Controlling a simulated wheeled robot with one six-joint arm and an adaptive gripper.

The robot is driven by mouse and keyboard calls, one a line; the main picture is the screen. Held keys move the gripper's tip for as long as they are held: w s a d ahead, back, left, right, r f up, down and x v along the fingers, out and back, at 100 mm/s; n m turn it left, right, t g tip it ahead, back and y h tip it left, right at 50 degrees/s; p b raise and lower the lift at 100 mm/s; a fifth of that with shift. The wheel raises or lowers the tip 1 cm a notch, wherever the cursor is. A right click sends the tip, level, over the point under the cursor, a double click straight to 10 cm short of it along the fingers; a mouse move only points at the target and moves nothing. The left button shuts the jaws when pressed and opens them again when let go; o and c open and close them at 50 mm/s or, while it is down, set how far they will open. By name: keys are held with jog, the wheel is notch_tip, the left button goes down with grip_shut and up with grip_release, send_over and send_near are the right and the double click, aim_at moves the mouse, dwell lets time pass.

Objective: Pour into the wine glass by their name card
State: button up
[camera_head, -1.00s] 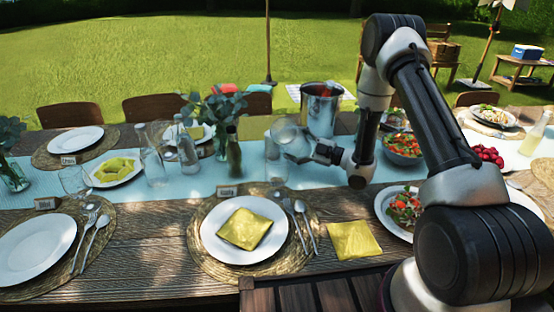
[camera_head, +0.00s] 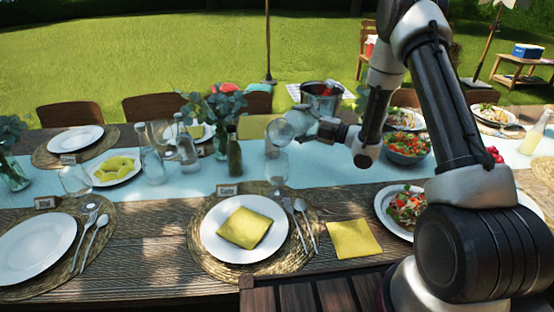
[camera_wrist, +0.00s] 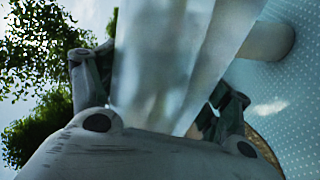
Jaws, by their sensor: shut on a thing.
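My gripper (camera_head: 309,123) is shut on a clear glass vessel (camera_head: 280,131), probably a carafe, whose rounded end points left. In the wrist view the vessel (camera_wrist: 165,65) fills the middle between my fingers. Its contents and any flow cannot be made out. A clear wine glass (camera_head: 277,164) stands upright on the table runner, just below the held vessel in the picture. Whether they touch is unclear. A name card (camera_head: 227,190) stands left of that glass, behind a plate with a yellow napkin (camera_head: 244,228).
Left of the held vessel stand a dark bottle (camera_head: 234,157), clear bottles (camera_head: 187,152) and a leafy vase (camera_head: 219,120). A metal bucket (camera_head: 322,98) is behind my gripper; a salad bowl (camera_head: 406,148) is to the right. Another glass (camera_head: 75,180) and name card (camera_head: 46,203) are at left.

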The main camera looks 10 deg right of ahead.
aim_at(306, 115)
jog(key=shift+s+r+n, duration=0.1)
jog(key=shift+r+n, duration=0.2)
jog(key=shift+r, duration=0.15)
jog(key=shift+s+a+r+n, duration=0.1)
jog(key=shift+r+n, duration=0.4)
jog(key=shift+r, duration=0.15)
jog(key=shift+s+a+r+n, duration=0.1)
jog(key=shift+r+n, duration=0.4)
jog(key=shift+r, duration=0.15)
jog(key=shift+s+r+p, duration=0.15)
jog(key=shift+s+p, duration=0.1)
jog(key=shift+p, duration=0.2)
dwell(0.5)
